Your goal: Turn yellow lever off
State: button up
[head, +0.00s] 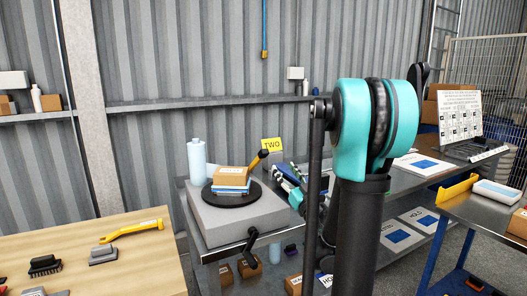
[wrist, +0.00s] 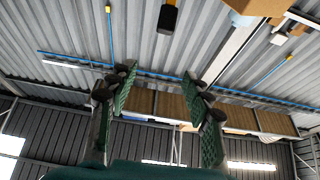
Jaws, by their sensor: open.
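The yellow lever (head: 257,158) has a dark end and stands tilted at the back of the round black plate on the grey box-shaped unit. In the wrist view, a black and yellow piece that looks like the lever (wrist: 170,14) shows at the top edge. My gripper (head: 288,173) is partly hidden behind my arm in the head view, just right of the lever and apart from it. In the wrist view my gripper (wrist: 158,80) is open, with nothing between its green-padded fingers. The lever's pivot is not clear.
A cardboard box (head: 231,178) lies on blue items on the black plate (head: 206,193), near the lever. A pale blue bottle (head: 197,160) stands behind. A yellow "TWO" sign (head: 271,144) is at the back. A black crank (head: 251,241) sticks out in front of the grey unit (head: 237,222).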

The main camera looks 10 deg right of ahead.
aim_at(266, 156)
jog(key=w+a, duration=0.1)
jog(key=w, duration=0.3)
jog(key=w+a, duration=0.1)
jog(key=w, duration=0.3)
jog(key=w+a, duration=0.2)
jog(key=w, duration=0.2)
jog(key=x, duration=0.3)
jog(key=shift+w+r, duration=0.15)
jog(key=shift+w, duration=0.05)
jog(key=shift+w+a+r, duration=0.2)
jog(key=shift+w+r, duration=0.05)
jog(key=shift+w, duration=0.15)
grip_shut()
